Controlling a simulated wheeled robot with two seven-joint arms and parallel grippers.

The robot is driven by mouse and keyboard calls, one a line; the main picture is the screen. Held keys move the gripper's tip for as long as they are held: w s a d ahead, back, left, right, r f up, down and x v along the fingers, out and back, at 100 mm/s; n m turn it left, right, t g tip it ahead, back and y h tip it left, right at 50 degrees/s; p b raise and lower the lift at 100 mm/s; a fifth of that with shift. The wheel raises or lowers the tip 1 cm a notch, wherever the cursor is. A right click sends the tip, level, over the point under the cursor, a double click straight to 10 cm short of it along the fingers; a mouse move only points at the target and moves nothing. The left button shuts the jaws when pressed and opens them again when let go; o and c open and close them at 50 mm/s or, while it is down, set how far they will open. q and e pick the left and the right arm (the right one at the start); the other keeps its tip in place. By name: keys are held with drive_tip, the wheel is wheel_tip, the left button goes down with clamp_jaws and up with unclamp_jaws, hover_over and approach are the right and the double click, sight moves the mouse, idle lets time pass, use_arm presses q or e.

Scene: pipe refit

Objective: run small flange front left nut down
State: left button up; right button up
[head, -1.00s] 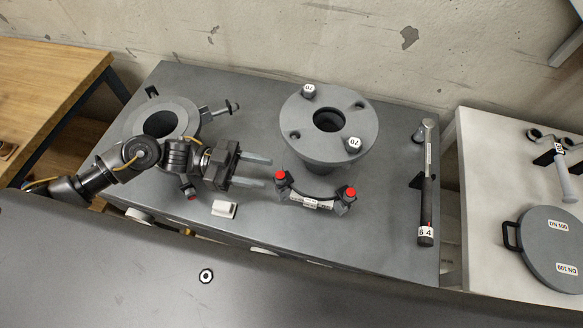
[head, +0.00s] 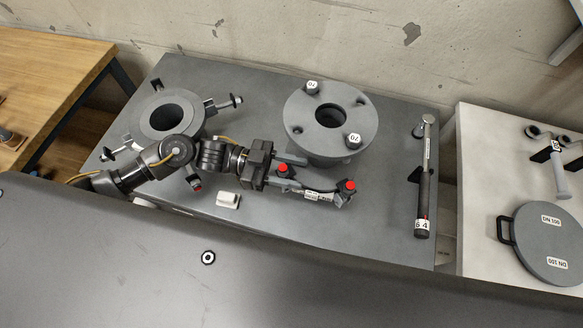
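A grey round flange (head: 362,108) stands at the middle back of the dark bench, with two caps marked 70 on its top, one at back left (head: 312,87) and one at front right (head: 354,139). Its front-left and back-right holes look bare. My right gripper is not in view.
A long-handled tool (head: 424,190) lies at right. A round cover (head: 548,240) is on the pale bench.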

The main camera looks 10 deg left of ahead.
use_arm(q)
clamp_jaws()
drive_tip(key=shift+f+m+g+b, duration=0.1)
drive_tip(key=shift+m+g+b, duration=0.3)
drive_tip(key=shift+g+b, duration=0.1)
drive_tip(key=shift+s+m+g+b, duration=0.1)
drive_tip(key=shift+m+g+b, duration=0.3)
drive_tip(key=shift+g, duration=0.4)
drive_tip(key=shift+o, duration=0.3)
unclamp_jaws()
drive_tip(key=shift+a, duration=0.1)
